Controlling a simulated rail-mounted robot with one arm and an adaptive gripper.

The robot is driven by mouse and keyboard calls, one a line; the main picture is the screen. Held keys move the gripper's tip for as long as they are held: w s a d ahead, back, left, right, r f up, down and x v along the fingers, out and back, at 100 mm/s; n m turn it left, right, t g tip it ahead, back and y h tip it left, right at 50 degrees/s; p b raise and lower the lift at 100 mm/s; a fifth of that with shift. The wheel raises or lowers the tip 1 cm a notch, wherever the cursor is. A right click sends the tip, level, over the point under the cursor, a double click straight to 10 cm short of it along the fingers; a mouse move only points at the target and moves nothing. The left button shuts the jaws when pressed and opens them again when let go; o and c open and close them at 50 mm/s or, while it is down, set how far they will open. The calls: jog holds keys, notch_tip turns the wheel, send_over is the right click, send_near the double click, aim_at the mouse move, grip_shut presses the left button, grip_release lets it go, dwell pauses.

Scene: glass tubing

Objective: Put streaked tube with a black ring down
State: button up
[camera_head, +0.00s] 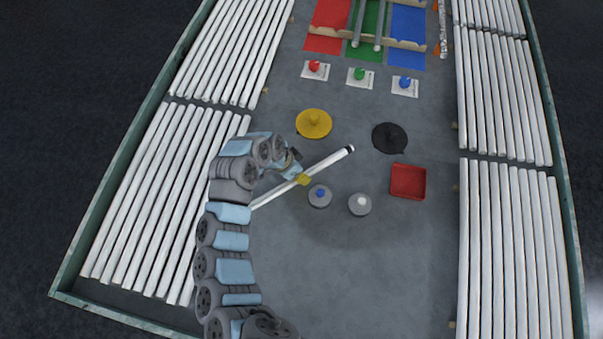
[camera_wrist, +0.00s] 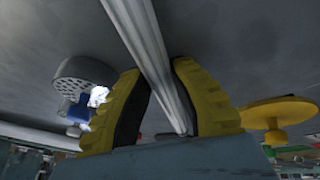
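A long white tube with a black ring at its upper right end (camera_head: 328,160) slants across the middle of the table in the head view. Its lower left end runs in beside my arm. My gripper (camera_head: 302,179), with yellow fingers, is around its middle. In the wrist view the tube (camera_wrist: 150,45) passes between the two yellow fingertips (camera_wrist: 161,75), which look closed against its sides. Light and dark streaks run along it there. A shadow lies on the table below, and the tube appears raised; its exact height cannot be told.
Grey pots with a blue top (camera_head: 319,197) and a white top (camera_head: 360,205) stand close below the tube. A yellow disc (camera_head: 313,124), black disc (camera_head: 390,138) and red tray (camera_head: 408,182) lie around it. Racked white tubes line both sides. The lower middle table is clear.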

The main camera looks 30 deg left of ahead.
jog(key=o, duration=0.3)
jog(key=p+v, duration=0.1)
jog(key=v, duration=1)
jog(key=shift+a+r, duration=0.1)
jog(key=shift+r, duration=0.3)
jog(key=o, duration=0.3)
jog(key=shift+s+a+r, duration=0.1)
jog(key=shift+s+r, duration=0.05)
jog(key=shift+r, duration=0.05)
